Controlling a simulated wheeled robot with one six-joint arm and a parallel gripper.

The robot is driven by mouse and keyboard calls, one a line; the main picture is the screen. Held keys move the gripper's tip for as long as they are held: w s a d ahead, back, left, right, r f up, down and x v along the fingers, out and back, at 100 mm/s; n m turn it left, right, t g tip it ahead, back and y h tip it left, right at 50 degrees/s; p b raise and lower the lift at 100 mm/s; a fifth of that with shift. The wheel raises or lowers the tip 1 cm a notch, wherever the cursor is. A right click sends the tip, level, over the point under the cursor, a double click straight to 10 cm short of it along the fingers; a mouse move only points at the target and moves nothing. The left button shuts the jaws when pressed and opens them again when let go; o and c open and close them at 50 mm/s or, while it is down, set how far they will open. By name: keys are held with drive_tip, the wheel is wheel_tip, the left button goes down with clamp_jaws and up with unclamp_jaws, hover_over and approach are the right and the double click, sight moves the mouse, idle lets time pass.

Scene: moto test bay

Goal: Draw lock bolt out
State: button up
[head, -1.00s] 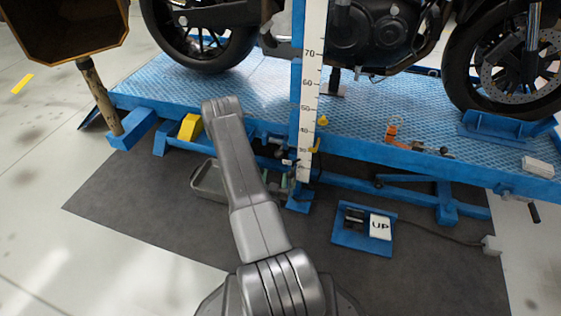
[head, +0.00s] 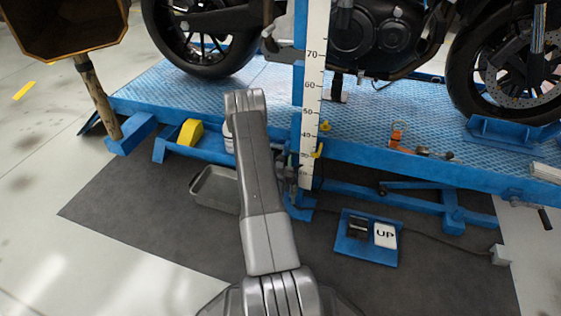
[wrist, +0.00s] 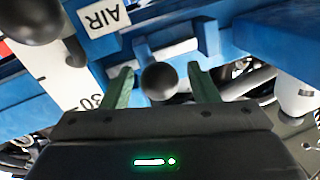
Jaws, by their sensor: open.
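A dark round knob (wrist: 158,80), which looks like the end of the lock bolt, shows in the wrist view in front of a blue bracket. My gripper (wrist: 158,72) is open, with one green finger on each side of the knob. Small gaps show between the fingers and the knob; I cannot tell how deep the knob sits between them. The bolt's shaft is hidden behind the knob. In the head view my arm covers most of this spot, beside the foot of the scale post (head: 312,90).
A second dark ball (wrist: 30,18) and an AIR label (wrist: 103,16) are close at the upper left of the wrist view. The blue lift platform (head: 365,125) carries a motorcycle. A grey tray (head: 215,188) and an UP pedal (head: 385,236) are on the floor mat.

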drive_tip(key=shift+w, duration=0.1)
clamp_jaws()
drive_tip(key=shift+w+a, duration=0.25)
drive_tip(key=shift+a, duration=0.6)
drive_tip(key=shift+w+a, duration=0.3)
drive_tip(key=shift+a, duration=0.5)
drive_tip(key=shift+w+a, duration=0.25)
drive_tip(key=shift+a, duration=0.6)
unclamp_jaws()
drive_tip(key=shift+a, duration=0.15)
drive_tip(key=s+a+p, duration=0.1)
drive_tip(key=s+p, duration=0.3)
drive_tip(key=s, duration=0.9)
drive_tip(key=shift+s+a, duration=0.25)
drive_tip(key=shift+s, duration=0.1)
